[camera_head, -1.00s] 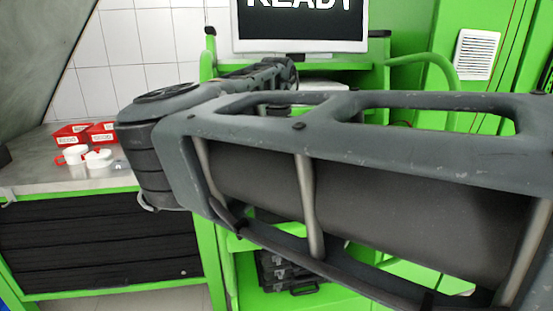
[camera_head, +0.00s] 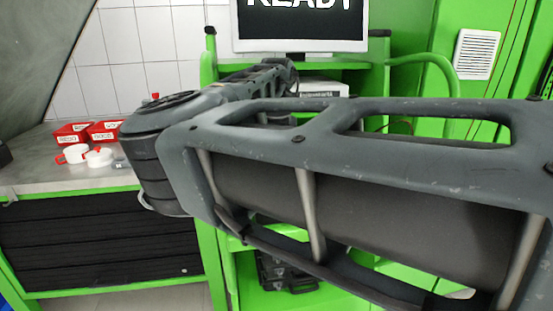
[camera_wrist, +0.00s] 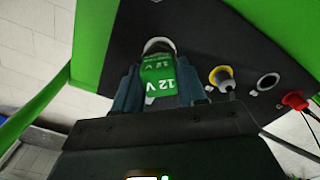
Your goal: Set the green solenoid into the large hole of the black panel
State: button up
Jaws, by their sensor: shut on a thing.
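The green solenoid (camera_wrist: 157,80), marked "12 V", is between the two fingers of my gripper (camera_wrist: 158,88) in the wrist view. My gripper is shut on it. The black panel (camera_wrist: 215,32) lies just beyond it. A pale round rim (camera_wrist: 158,45) shows at the solenoid's far end, against the panel. I cannot tell whether it is the rim of the large hole or part of the solenoid, nor whether the solenoid's tip is inside a hole. In the head view my arm hides the gripper, solenoid and panel.
Right of the solenoid on the panel are a yellow-ringed connector (camera_wrist: 221,78), a smaller silver-ringed hole (camera_wrist: 267,81) and a red plug (camera_wrist: 295,99). In the head view, red boxes (camera_head: 72,134) and white cups (camera_head: 98,157) stand on the left bench. A monitor (camera_head: 300,22) reads READY.

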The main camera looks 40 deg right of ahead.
jog(key=shift+f, duration=1.05)
dwell(1.0)
jog(key=o, duration=1.4)
jog(key=shift+c, duration=0.2)
jog(key=shift+r+p, duration=3.05)
jog(key=shift+r, duration=0.9)
